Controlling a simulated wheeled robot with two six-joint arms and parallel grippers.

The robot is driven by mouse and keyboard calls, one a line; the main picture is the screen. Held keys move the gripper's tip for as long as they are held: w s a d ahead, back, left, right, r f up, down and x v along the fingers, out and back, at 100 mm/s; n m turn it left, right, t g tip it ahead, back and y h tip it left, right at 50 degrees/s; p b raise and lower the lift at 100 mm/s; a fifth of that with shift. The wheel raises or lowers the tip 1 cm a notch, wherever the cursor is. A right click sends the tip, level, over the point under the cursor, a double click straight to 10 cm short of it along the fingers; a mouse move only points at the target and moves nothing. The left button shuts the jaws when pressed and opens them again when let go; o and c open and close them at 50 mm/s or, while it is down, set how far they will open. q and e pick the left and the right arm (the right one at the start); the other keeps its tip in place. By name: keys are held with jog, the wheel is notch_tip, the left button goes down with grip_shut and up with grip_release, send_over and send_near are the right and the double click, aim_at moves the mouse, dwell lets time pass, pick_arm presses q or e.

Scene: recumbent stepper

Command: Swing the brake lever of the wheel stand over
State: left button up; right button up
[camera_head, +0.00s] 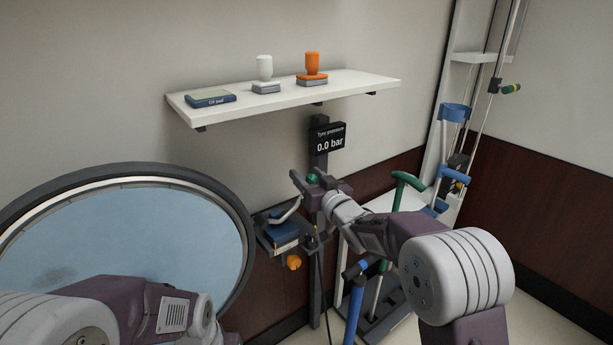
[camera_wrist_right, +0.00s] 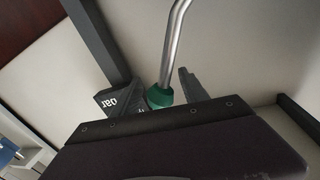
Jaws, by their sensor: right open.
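A large wheel with a dark tyre (camera_head: 232,205) and a pale blue disc stands at the left in the head view. Beside it is a dark upright post (camera_head: 319,130). A bent silver rod, seemingly the brake lever (camera_head: 287,212), shows beside the post; a silver rod with a green end (camera_wrist_right: 160,97) shows in the right wrist view. My right gripper (camera_head: 310,180) is open, with its fingers around or beside the green end; contact cannot be told. My left arm crosses the bottom left, and its gripper is out of view.
A tyre pressure display (camera_head: 327,138) reading 0.0 bar is on the post, close to my right gripper. An orange knob (camera_head: 294,262) sits below. A white shelf (camera_head: 360,84) is above. Crutches and canes, one with a green handle (camera_head: 408,180), stand by my right arm.

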jog(key=shift+w+a, duration=0.1)
jog(key=shift+w, duration=0.2)
grip_shut()
dwell(1.3)
